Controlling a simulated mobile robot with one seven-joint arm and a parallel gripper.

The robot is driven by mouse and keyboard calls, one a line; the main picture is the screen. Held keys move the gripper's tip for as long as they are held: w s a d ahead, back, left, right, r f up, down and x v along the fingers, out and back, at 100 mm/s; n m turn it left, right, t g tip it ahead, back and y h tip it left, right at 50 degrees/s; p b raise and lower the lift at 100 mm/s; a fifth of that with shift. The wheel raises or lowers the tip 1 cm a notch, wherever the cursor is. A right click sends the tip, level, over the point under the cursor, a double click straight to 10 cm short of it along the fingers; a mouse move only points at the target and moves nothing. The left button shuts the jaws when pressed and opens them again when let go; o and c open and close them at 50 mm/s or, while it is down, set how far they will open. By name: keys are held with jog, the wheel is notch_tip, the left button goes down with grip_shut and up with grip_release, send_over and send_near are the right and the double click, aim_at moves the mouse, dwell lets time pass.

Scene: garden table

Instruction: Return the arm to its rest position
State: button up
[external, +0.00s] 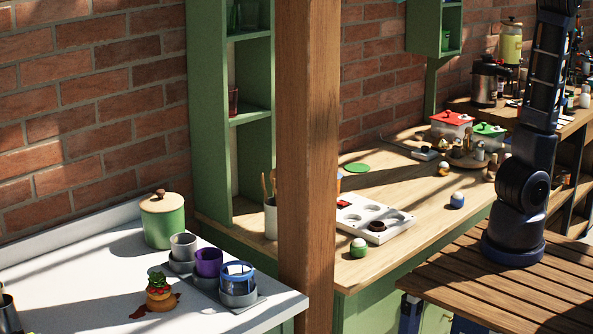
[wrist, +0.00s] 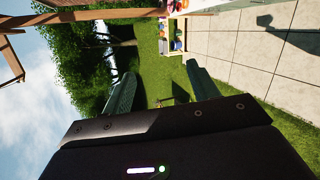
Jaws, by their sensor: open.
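My gripper (wrist: 162,76) shows in the wrist view with its two dark fingers spread wide apart. Nothing is between them. In the external view my dark arm (external: 524,160) stands nearly upright at the right. Its base sits on a slatted wooden table (external: 470,268). The upper end of the arm and the gripper are cut off by the top edge of that view.
A wooden counter (external: 420,225) holds a white tray (external: 372,220), a red-lidded pot (external: 451,124) and small jars. A wooden post (external: 309,140) stands in front. A white counter (external: 80,275) at left holds a green canister (external: 162,220) and cups. Open lawn (wrist: 150,65) lies before the fingers.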

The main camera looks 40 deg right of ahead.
jog(key=w+d+r+n+t, duration=0.2)
jog(key=w+d+r+t, duration=0.4)
jog(key=w+d+r, duration=0.75)
jog(key=w+d+f+m+t+h, duration=0.3)
jog(key=w+d+f+m+h, duration=0.2)
jog(key=w+d+f+m, duration=0.7)
jog(key=w+d+f+m+g+h, duration=0.1)
jog(key=w+d+f+m+h, duration=0.2)
jog(key=d+f, duration=0.4)
jog(key=w+d+f+m+g+h, duration=0.1)
jog(key=w+d+f+m+h, duration=0.1)
jog(key=d+f+m, duration=0.5)
jog(key=w+d+f+m+h, duration=0.2)
jog(key=w+d+f, duration=0.1)
jog(key=d+f, duration=0.4)
jog(key=s+d+f+m+g, duration=0.1)
jog(key=s+d+f+m, duration=0.2)
jog(key=f, duration=0.4)
jog(key=s+d+f+m+g+h, duration=0.1)
jog(key=s+d+f+m+g, duration=0.1)
jog(key=d+f+m, duration=0.4)
jog(key=s+d+f+m+g, duration=0.2)
jog(key=s+d+f+m, duration=0.3)
jog(key=d+f, duration=0.2)
jog(key=shift+d+f+h, duration=0.3)
jog(key=shift+f, duration=0.1)
